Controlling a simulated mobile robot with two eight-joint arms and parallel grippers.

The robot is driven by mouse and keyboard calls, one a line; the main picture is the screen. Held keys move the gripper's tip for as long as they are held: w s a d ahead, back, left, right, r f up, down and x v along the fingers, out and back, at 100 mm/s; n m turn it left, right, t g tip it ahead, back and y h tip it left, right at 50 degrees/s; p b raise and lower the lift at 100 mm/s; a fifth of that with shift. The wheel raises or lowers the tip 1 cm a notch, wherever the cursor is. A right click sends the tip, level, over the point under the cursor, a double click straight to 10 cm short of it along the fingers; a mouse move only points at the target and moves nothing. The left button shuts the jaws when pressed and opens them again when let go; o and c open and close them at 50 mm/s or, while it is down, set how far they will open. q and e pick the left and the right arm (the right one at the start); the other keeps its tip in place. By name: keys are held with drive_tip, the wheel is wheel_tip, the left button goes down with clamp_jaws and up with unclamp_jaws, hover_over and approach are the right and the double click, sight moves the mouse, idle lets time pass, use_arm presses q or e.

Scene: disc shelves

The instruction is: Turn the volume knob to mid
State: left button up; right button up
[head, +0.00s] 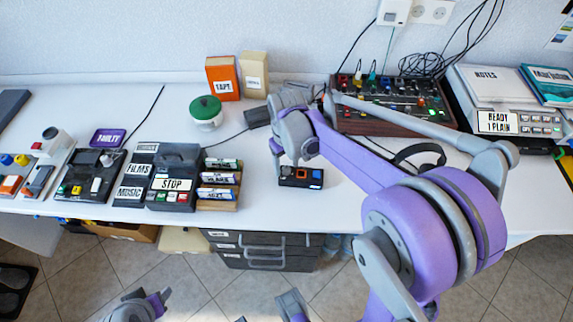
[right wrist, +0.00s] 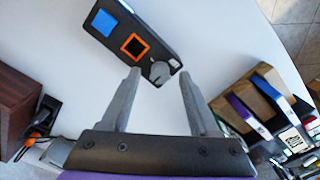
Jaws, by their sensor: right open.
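A small black device (head: 301,177) lies on the white desk near its front edge. In the right wrist view the black device (right wrist: 113,22) shows a blue square, an orange-framed square and a grey round knob (right wrist: 159,72) with a pointed edge at its near end. My right gripper (head: 288,158) is over the device's left end, partly hidden by its own arm. In the right wrist view the right gripper (right wrist: 160,77) is open, with the knob in line between its fingertips and no clear contact. Any mark for mid is too small to read.
Left of the device are a rack of labelled tapes (head: 218,188) and a player marked STOP (head: 174,184). A mixer board (head: 392,103) and headphones (head: 420,152) are behind to the right. A green-lidded pot (head: 206,112) stands farther back. The desk around the device is mostly bare.

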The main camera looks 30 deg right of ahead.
sight(287, 169)
wheel_tip(287, 169, up, 10)
drive_tip(key=p, duration=0.1)
idle(0.6)
